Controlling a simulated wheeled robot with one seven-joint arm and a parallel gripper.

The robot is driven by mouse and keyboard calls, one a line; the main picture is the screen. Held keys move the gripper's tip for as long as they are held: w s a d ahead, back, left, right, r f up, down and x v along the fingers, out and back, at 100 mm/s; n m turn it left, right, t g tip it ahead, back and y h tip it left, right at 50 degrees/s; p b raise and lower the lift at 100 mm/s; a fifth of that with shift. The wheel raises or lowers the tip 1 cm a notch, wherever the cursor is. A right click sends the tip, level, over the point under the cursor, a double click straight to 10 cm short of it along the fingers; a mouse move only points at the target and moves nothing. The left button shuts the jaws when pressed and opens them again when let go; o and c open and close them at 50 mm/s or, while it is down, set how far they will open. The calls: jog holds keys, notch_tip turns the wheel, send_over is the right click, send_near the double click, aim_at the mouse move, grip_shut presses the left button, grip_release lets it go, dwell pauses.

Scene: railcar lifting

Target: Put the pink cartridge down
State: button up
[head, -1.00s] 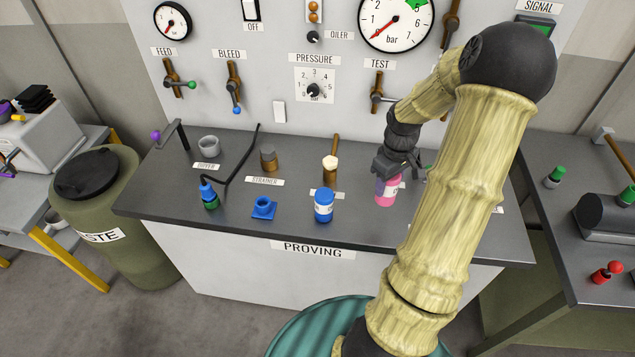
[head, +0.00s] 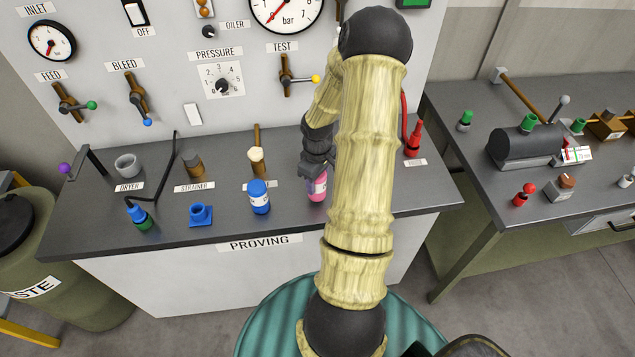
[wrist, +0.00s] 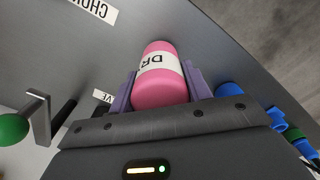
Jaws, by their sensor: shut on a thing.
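The pink cartridge (head: 318,187) is at the right part of the proving bench (head: 226,216), just left of my forearm in the head view. It is upright there, and I cannot tell whether its base touches the bench top. My gripper (head: 314,177) is shut on it from above and behind; the arm hides part of it. In the wrist view the pink cartridge (wrist: 160,88), with a white label reading "DR", sits between the two purple fingers of my gripper (wrist: 160,90).
A blue cartridge (head: 259,197) stands just left of the pink one. A blue fitting (head: 201,215), a grey cup (head: 127,166) and a brown strainer piece (head: 193,164) are farther left. A red bottle (head: 414,140) stands behind right. Bare bench lies in front.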

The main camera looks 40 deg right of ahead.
jog(key=shift+w+f, duration=0.2)
jog(key=shift+f, duration=0.75)
jog(key=shift+s+d+f, duration=0.15)
jog(key=shift+s, duration=0.1)
jog(key=o, duration=1)
jog(key=shift+o, duration=1.1)
jog(key=shift+w+a, duration=0.1)
jog(key=shift+a, duration=0.1)
jog(key=shift+d+r, duration=0.1)
jog(key=shift+r, duration=0.15)
notch_tip(320, 180, up, 12)
jog(key=shift+f+b, duration=0.1)
jog(key=shift+b, duration=0.25)
